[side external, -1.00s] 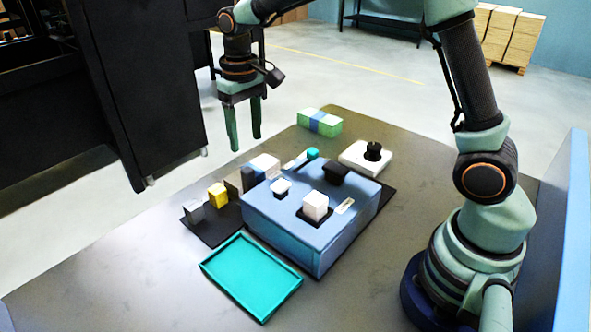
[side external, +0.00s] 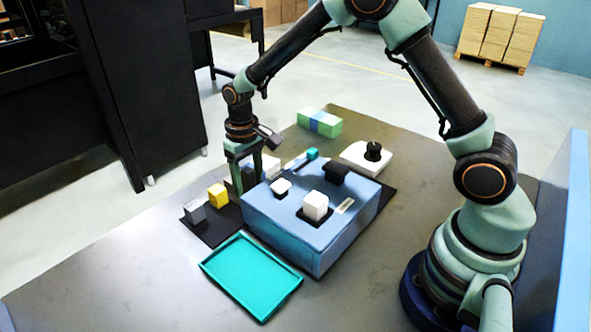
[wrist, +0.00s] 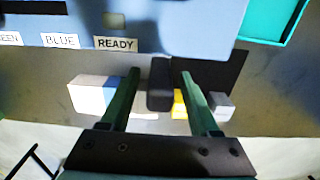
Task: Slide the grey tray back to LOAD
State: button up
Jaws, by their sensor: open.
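My gripper (side external: 247,182) is open and low at the far-left side of the blue box (side external: 312,238). In the wrist view its fingers (wrist: 160,74) stand apart on either side of a dark grey block (wrist: 160,92); I cannot tell whether they touch it. In the side view the fingers mostly hide this block. I see no plainly grey tray; a dark flat mat (side external: 212,229) lies left of the box. The only clear tray is teal (side external: 252,277), in front of the box. No LOAD label is readable; READY (wrist: 116,44) is.
A grey cube (side external: 194,211) and a yellow block (side external: 217,195) sit on the mat. A white-and-blue block (wrist: 92,95) lies near the fingers. A white cube (side external: 316,205) stands on the box. A green-and-blue block (side external: 320,122) lies behind. The table's front left is clear.

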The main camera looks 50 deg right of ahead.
jog(key=shift+f, duration=0.15)
grip_shut()
dwell(1.4)
